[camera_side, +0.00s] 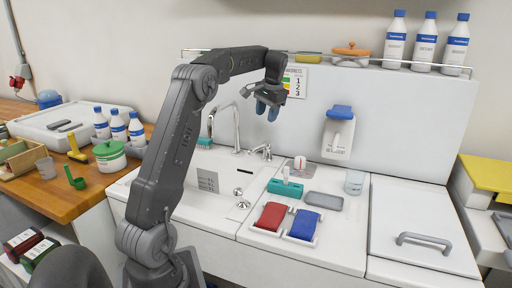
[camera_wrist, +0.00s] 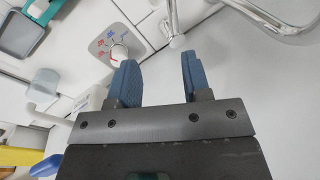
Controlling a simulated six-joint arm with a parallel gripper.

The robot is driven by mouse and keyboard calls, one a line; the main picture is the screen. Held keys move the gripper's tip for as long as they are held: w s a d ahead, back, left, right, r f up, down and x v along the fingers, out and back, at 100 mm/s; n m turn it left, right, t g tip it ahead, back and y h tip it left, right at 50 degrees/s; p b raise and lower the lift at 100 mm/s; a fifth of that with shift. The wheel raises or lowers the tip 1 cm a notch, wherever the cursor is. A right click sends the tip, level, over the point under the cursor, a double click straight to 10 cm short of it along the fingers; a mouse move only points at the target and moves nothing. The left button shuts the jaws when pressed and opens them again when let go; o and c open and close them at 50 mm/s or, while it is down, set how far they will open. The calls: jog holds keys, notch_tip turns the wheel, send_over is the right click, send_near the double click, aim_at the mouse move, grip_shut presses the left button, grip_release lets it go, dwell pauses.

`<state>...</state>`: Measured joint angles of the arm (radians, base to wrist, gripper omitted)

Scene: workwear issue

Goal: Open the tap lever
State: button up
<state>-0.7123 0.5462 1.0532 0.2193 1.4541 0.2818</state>
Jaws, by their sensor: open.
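The chrome tap lever (camera_side: 262,150) stands on the sink's back ledge, just right of the tall curved tap spout (camera_side: 237,128). In the wrist view the tap lever (camera_wrist: 172,17) shows at the top, rising from a round base, with part of the spout (camera_wrist: 270,20) to its right. My gripper (camera_side: 267,110) hangs above the lever in front of the back panel, clear of it. Its two blue fingers are apart and empty in the wrist view (camera_wrist: 159,62), and the lever lies beyond the fingertips. The lever's top end is cut off there.
A white knob on a marked plate (camera_wrist: 117,48) sits near the left finger; it also shows in the side view (camera_side: 299,164). Red (camera_side: 270,216) and blue (camera_side: 304,225) items lie in front. The basin (camera_side: 205,172) is open.

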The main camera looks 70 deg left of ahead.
aim_at(256, 149)
jog(key=x, duration=0.5)
jog(key=a+x, duration=0.1)
jog(key=x, duration=0.4)
jog(key=a+x, duration=0.1)
jog(key=x, duration=0.4)
jog(key=shift+s+r, duration=0.1)
jog(key=shift+s, duration=0.3)
jog(key=shift+c, duration=0.2)
grip_shut()
